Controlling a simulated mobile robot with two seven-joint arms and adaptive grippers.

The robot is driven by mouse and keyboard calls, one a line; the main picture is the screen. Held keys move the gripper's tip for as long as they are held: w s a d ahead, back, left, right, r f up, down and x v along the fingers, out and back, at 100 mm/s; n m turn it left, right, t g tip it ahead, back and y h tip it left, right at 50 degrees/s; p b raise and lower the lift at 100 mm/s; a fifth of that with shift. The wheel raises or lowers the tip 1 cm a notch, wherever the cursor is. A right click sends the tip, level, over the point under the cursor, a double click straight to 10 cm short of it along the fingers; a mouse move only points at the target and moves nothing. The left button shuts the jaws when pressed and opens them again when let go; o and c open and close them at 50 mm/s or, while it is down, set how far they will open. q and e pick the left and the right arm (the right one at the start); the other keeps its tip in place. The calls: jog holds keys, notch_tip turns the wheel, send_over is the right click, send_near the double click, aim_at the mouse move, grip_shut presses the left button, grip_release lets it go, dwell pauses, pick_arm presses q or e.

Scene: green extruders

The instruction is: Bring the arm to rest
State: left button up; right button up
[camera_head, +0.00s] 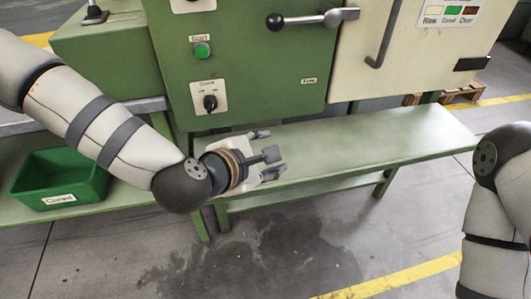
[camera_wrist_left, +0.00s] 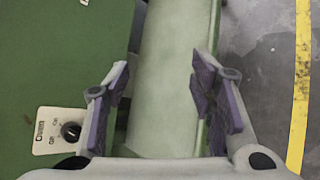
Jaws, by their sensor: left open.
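My left arm comes in from the left in the head view. Its gripper (camera_head: 268,160) hangs in front of the green machine and over the left part of the green bench. In the left wrist view the two fingers of the left gripper (camera_wrist_left: 158,95) stand wide apart with nothing between them. The bench top shows below and beyond the fingers. My right arm shows at the right edge of the head view, with its gripper out of the picture.
The green machine (camera_head: 262,75) has a green start button (camera_head: 202,50) and a black knob (camera_head: 210,102). The bench (camera_head: 370,142) runs along its front. A green bin (camera_head: 62,178) sits at the left. A handle (camera_head: 312,19) juts out above. The floor in front is clear.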

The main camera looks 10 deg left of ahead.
pick_arm(q)
jog(key=shift+s+d+f, duration=0.1)
jog(key=shift+s+f, duration=0.05)
jog(key=shift+f, duration=0.05)
dwell(0.3)
jog(key=s+a+f+m+g+y, duration=0.1)
jog(key=s+a+f+m+g, duration=0.1)
jog(key=s+f+m+g, duration=0.55)
jog(key=s+a+f+m, duration=0.2)
jog(key=s+f+m, duration=0.2)
jog(key=s+f, duration=0.75)
jog(key=s+a+f+m+g+y, duration=0.1)
jog(key=s+a+m+g, duration=0.2)
jog(key=s+a, duration=0.3)
jog(key=s+a+f+m+g+y, duration=0.1)
jog(key=s+a+m, duration=0.5)
jog(key=s, duration=0.6)
jog(key=shift+s+g+y+p, duration=0.35)
jog(key=shift+g+y, duration=0.45)
jog(key=shift+g, duration=0.15)
